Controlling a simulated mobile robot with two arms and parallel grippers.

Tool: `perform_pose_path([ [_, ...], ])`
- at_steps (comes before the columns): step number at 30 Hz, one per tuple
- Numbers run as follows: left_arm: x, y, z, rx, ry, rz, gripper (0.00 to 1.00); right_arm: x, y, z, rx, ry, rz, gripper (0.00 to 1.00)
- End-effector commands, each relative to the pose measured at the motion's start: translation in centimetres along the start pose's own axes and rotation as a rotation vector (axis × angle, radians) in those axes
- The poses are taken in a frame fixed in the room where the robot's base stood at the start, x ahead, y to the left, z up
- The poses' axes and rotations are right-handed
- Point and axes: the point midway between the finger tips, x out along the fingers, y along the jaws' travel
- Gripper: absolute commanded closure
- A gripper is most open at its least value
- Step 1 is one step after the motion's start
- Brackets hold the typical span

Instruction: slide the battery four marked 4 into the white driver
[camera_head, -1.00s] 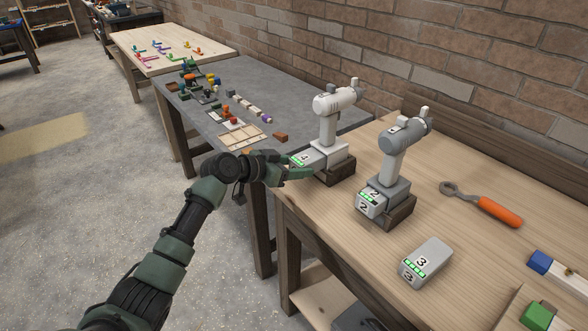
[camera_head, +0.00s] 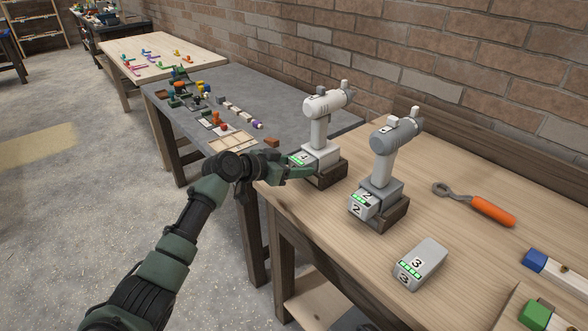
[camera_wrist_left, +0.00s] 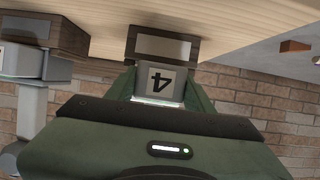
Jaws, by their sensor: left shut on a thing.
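The white driver (camera_head: 319,131) stands upright in a dark wooden block at the left of the light wooden table. My left gripper (camera_head: 297,171) is shut on battery four (camera_head: 298,158), a light grey block with green lights, at the near left side of the driver's foot. In the left wrist view, the 4 on battery four (camera_wrist_left: 160,82) shows upside down between the fingers. The battery's far end is up against or partly inside the driver's foot; how deep cannot be told. My right gripper is not in view.
A grey driver (camera_head: 380,170) with battery 2 stands to the right in its own block. Battery 3 (camera_head: 422,262) lies nearer the front. An orange-handled wrench (camera_head: 490,210) lies at the right. The grey table (camera_head: 240,95) behind holds small parts.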

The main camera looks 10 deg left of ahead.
Motion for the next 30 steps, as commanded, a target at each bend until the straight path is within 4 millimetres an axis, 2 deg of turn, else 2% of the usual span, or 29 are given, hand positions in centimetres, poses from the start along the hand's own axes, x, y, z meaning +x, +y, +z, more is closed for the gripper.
perform_pose_path([
  [7,0.7,0.0,-0.5,0.0,0.005,0.0,1.0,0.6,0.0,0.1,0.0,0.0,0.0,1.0],
  [8,0.7,0.0,-0.5,0.0,0.005,0.0,0.45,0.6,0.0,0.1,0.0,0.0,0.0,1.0],
  [10,0.7,0.0,-0.5,0.0,0.004,0.0,0.25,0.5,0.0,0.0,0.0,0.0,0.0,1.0],
  [11,0.7,0.0,-0.5,0.0,0.003,0.0,0.22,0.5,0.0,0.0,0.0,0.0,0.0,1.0],
  [20,0.7,0.0,-0.2,-0.001,-0.002,0.0,0.22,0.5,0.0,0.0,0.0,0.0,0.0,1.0],
  [30,-1.0,0.0,0.4,0.0,-0.002,0.0,0.22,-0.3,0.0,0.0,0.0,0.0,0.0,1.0],
])
